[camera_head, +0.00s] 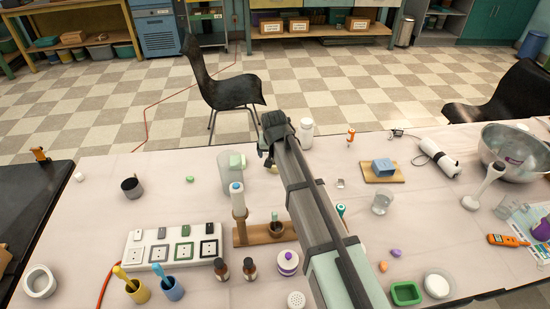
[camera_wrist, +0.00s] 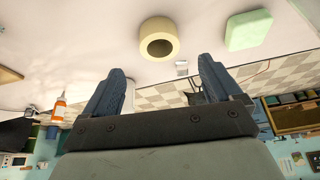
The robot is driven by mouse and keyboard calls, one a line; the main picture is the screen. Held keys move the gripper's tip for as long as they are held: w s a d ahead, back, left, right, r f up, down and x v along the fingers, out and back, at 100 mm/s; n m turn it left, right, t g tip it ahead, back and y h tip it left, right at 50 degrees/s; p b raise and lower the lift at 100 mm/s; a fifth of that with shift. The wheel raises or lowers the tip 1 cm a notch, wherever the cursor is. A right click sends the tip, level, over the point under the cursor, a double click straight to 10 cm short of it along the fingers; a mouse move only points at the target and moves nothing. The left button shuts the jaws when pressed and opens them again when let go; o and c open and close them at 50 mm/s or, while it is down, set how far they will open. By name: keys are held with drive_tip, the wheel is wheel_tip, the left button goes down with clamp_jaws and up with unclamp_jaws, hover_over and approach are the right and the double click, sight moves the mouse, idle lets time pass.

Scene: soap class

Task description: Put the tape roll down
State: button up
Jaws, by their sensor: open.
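The tape roll (camera_wrist: 158,40) is a cream ring with a dark hole. In the wrist view it rests on the pale tabletop just beyond my fingertips, clear of both fingers. In the head view only a small cream piece (camera_head: 272,168) that looks like it shows beside my arm; the rest is hidden. My gripper (camera_wrist: 162,66) is open, with nothing between its dark blue fingers. In the head view my gripper (camera_head: 271,132) is over the far middle of the table, and its fingers are hardly visible.
A pale green block (camera_wrist: 248,28) lies near the roll; it also shows by a clear container (camera_head: 228,170) in the head view. A white bottle (camera_head: 306,133) and an orange-capped bottle (camera_head: 350,136) stand nearby. Bare tabletop (camera_head: 190,205) lies to the left.

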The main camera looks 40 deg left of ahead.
drive_tip(key=shift+v, duration=1.75)
